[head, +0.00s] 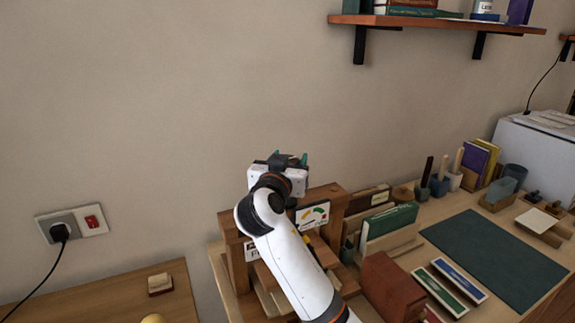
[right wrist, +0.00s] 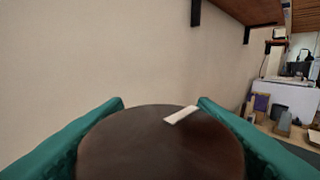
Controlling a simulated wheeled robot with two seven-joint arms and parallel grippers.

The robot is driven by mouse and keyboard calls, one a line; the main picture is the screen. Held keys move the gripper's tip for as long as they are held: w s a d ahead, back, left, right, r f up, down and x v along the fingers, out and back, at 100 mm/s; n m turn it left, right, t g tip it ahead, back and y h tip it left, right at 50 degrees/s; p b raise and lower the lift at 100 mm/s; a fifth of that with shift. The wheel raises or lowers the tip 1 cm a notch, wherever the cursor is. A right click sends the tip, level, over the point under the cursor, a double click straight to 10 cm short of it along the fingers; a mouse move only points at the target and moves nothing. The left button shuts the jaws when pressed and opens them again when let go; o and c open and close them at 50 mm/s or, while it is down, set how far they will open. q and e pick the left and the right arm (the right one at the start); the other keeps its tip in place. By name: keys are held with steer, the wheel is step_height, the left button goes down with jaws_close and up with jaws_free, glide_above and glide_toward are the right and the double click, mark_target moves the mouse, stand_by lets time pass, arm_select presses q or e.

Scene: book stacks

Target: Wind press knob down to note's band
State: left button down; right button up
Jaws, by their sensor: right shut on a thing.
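The press knob (right wrist: 160,145) is a large dark brown disc with a white mark (right wrist: 181,115) towards its upper right. My right gripper (head: 289,160) is over the top of the wooden press (head: 231,237) in the head view. In the right wrist view its teal fingers lie on both sides of the knob, shut on it. A gauge dial (head: 313,215) with coloured bands, yellow and green among them, is on the press; my arm hides part of it and its pointer is hard to read. A white lettered card (head: 251,251) shows at the left, partly hidden. My left gripper is out of view.
Right of the press are a green book (head: 391,221) in a wooden holder, a reddish-brown block (head: 390,288) and a dark green mat (head: 495,260). A wall shelf (head: 437,23) hangs above right. The wall above the press is bare.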

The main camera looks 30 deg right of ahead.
steer(key=shift+d+r+h, duration=0.1)
steer(key=shift+r+h, duration=0.2)
steer(key=shift+r, duration=0.1)
steer(key=o, duration=0.9)
steer(key=shift+o, duration=0.4)
steer(key=shift+f, duration=0.15)
steer(key=shift+s+f, duration=0.1)
steer(key=shift+s+a, duration=0.2)
steer(key=shift+a, duration=0.2)
steer(key=b+v, duration=0.2)
steer(key=v, duration=0.9)
steer(key=shift+r, duration=0.3)
